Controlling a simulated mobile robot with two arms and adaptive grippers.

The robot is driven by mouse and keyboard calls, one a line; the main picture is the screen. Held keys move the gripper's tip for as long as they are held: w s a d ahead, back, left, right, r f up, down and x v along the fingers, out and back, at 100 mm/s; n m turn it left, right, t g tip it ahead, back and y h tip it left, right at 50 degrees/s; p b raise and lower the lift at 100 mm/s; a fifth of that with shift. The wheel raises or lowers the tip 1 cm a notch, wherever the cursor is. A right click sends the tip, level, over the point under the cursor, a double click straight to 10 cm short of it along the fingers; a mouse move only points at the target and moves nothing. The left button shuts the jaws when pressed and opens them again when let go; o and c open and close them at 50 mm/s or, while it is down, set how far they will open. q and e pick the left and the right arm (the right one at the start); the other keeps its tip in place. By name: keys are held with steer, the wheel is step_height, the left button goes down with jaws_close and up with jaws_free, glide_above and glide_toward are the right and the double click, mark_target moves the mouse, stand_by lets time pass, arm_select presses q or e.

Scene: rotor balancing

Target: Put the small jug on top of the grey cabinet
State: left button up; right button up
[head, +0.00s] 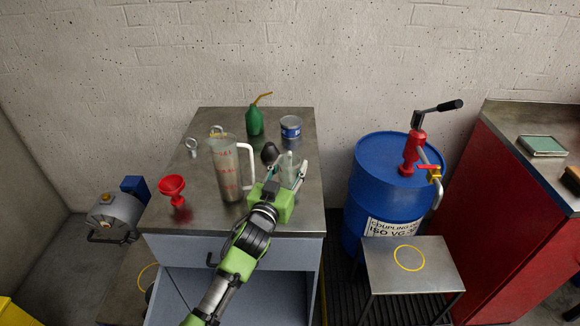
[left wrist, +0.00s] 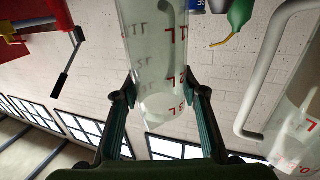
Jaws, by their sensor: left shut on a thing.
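The small jug (head: 289,168) is clear with red marks. It stands upright between the fingers of my left gripper (head: 287,173), over the right part of the grey cabinet's (head: 240,122) steel top. In the left wrist view the clear jug (left wrist: 160,45) passes between both fingers, which are shut on it. Its base is hidden by the gripper in the head view, so I cannot tell whether it touches the top. My right gripper is not in view.
A large jug (head: 226,170) with a white handle stands just left of my gripper. A red funnel (head: 173,187), green oil can (head: 254,121) and blue tin (head: 290,128) are also on the cabinet. Right are a blue drum (head: 365,185) and a low steel table (head: 440,265).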

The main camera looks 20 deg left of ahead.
arm_select(q)
steer(key=shift+f, duration=0.2)
steer(key=o, duration=1.4)
steer(key=shift+o, duration=0.2)
steer(key=shift+r, duration=0.2)
steer(key=shift+s+f, duration=0.15)
steer(key=shift+s, duration=0.15)
steer(key=s+b, duration=0.1)
steer(key=s, duration=1)
steer(key=shift+s+a+b, duration=0.2)
steer(key=shift+s+b, duration=0.05)
steer(key=shift+b, duration=0.05)
